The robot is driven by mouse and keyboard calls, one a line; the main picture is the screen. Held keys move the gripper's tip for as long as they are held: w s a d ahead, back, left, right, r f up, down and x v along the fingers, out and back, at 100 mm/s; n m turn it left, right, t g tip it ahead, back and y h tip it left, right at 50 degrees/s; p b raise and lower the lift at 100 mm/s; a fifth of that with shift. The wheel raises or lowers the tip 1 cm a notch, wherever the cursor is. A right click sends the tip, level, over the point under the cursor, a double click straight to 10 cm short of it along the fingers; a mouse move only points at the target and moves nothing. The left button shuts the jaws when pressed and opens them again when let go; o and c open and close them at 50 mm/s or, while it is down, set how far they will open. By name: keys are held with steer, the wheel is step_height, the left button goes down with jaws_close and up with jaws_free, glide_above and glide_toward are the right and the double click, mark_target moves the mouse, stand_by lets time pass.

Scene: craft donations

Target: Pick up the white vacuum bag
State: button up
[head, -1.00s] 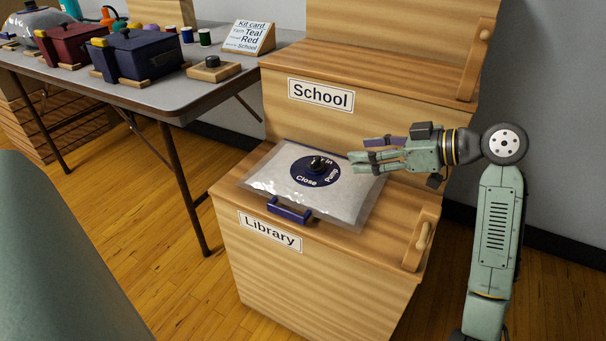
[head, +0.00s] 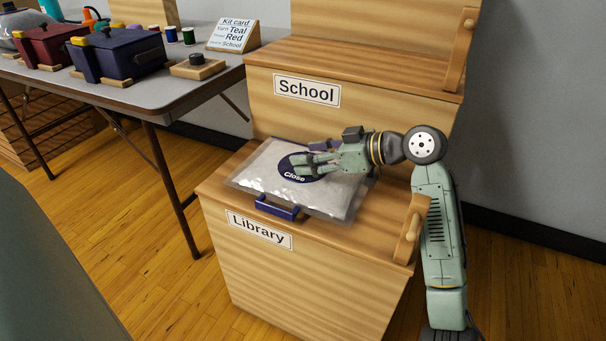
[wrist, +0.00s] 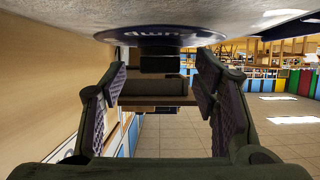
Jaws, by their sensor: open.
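The white vacuum bag (head: 325,197) lies flat on the lid of the Library chest. It has clear edges, a blue handle (head: 278,208) at its front edge and a dark blue round label reading "Close". My gripper (head: 305,167) is open over the label and hides the black knob in the head view. In the wrist view the bag (wrist: 60,12) fills the top, with the label (wrist: 165,33) below it. The dark knob (wrist: 158,64) shows between the two open fingers of my gripper (wrist: 160,85). I cannot tell whether they touch it.
The Library chest (head: 300,270) has a wooden handle (head: 411,230) at its right. The School chest (head: 365,115) stands close behind. A grey table (head: 150,90) at left holds blue and red boxes, thread spools and a kit card sign (head: 233,35).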

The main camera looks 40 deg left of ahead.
jaws_close()
stand_by(0.7)
